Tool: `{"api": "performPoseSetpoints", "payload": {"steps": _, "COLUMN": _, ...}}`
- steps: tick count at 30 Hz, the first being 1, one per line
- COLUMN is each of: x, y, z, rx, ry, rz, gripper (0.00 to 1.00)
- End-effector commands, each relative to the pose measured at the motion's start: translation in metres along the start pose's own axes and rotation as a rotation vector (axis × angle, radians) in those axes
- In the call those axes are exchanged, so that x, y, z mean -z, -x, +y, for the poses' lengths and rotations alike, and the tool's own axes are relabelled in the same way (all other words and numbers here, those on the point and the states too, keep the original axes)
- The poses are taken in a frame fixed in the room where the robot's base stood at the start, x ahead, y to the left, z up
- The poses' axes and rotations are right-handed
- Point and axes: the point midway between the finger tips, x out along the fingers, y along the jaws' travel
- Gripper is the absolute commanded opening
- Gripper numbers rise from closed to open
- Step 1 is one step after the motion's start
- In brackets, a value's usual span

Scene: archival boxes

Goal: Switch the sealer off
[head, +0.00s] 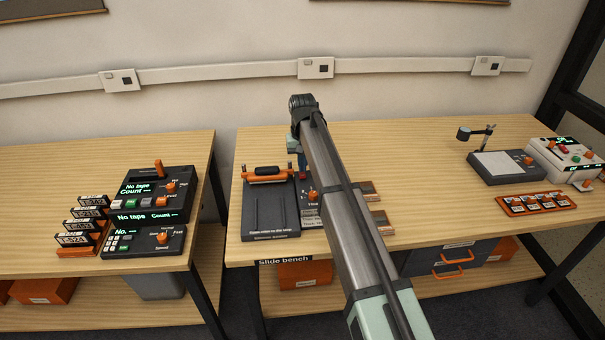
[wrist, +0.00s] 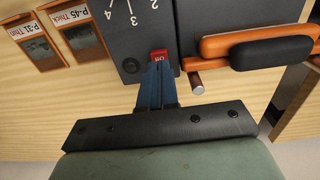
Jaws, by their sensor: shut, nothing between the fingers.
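The sealer (head: 272,215) is a dark grey unit on the slide bench, with an orange bar (head: 262,179) and a black grip at its back. Its control panel shows in the wrist view (wrist: 128,62), with white dial numbers. A red switch (wrist: 159,54) there has white lettering that looks like "ON", seen upside down. My gripper (wrist: 157,68) has its blue fingers shut and empty. The tips are right at the switch's edge; I cannot tell if they touch it. In the head view my gripper (head: 302,174) is partly hidden by my arm.
Slide holders (wrist: 82,39) labelled "Thick" and "Thin" lie beside the sealer. The orange lever with a black grip (wrist: 272,52) is close to my fingers. A lamp stand (head: 505,166), a white unit (head: 565,158) and an orange tray (head: 538,203) stand at the right.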

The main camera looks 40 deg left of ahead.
Motion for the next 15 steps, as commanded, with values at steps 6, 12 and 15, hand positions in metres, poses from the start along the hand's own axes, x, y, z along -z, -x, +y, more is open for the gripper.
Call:
{"api": "performPoseSetpoints", "payload": {"steps": 6, "x": -0.0001, "y": -0.0029, "z": 0.0, "rx": 0.0, "ry": 0.0, "rz": 0.0, "gripper": 0.0}}
{"api": "performPoseSetpoints", "payload": {"steps": 12, "x": -0.0001, "y": -0.0054, "z": 0.0, "rx": 0.0, "ry": 0.0, "rz": 0.0, "gripper": 0.0}}
{"api": "performPoseSetpoints", "payload": {"steps": 15, "x": -0.0001, "y": -0.0066, "z": 0.0, "rx": 0.0, "ry": 0.0, "rz": 0.0, "gripper": 0.0}}
